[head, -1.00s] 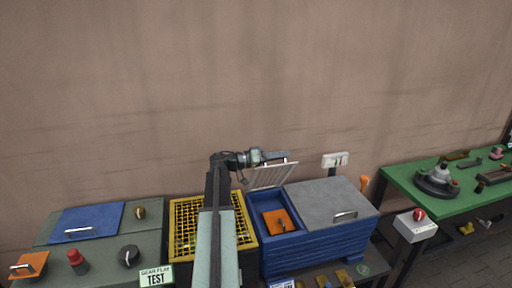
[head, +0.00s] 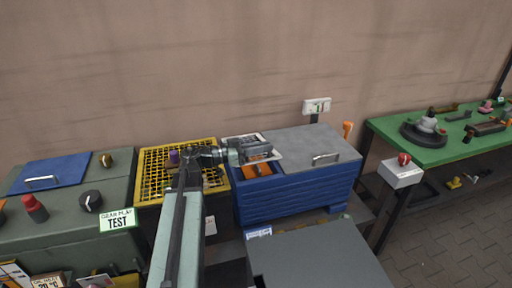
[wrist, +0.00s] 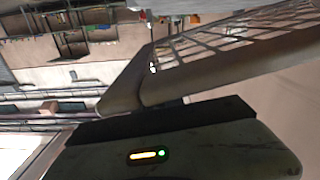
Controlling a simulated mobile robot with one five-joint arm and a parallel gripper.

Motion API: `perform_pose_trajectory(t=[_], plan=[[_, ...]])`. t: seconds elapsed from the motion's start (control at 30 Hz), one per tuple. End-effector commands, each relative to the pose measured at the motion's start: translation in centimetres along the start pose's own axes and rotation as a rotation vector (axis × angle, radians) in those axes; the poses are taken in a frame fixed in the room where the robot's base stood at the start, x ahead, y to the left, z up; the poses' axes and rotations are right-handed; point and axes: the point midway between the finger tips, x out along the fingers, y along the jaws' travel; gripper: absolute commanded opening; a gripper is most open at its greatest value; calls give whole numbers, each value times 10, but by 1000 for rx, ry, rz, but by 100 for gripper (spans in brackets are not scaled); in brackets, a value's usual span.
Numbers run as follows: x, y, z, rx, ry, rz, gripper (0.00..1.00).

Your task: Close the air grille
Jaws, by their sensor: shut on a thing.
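The air grille (head: 243,138) is a pale slatted panel hinged at the back of the left bay of a blue box (head: 290,195). It tilts low over the bay, and its front part is partly hidden by my gripper (head: 262,152). My gripper is shut on the grille near its free edge. In the wrist view the grille (wrist: 240,35) slants across the upper right, close to the dark finger. An orange piece (head: 262,168) shows in the bay beneath. The exact grip point is hidden.
A yellow mesh crate (head: 150,172) stands to the left of the box, under my arm. A grey lid with a handle (head: 327,158) covers the box's right side. A green bench (head: 440,150) stands at the right. A grey panel (head: 315,255) lies in front.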

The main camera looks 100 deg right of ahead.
Motion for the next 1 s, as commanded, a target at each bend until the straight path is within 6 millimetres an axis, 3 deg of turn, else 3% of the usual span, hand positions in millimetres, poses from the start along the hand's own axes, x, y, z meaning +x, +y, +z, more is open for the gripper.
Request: perform_pose_trajectory(t=[0.53, 0.57, 0.63, 1.0], plan=[[9, 5, 8, 0, -5, 8, 0], [9, 5, 8, 0, -5, 8, 16], [9, 5, 8, 0, -5, 9, 34], [2, 6, 8, -1, -3, 9, 34]])
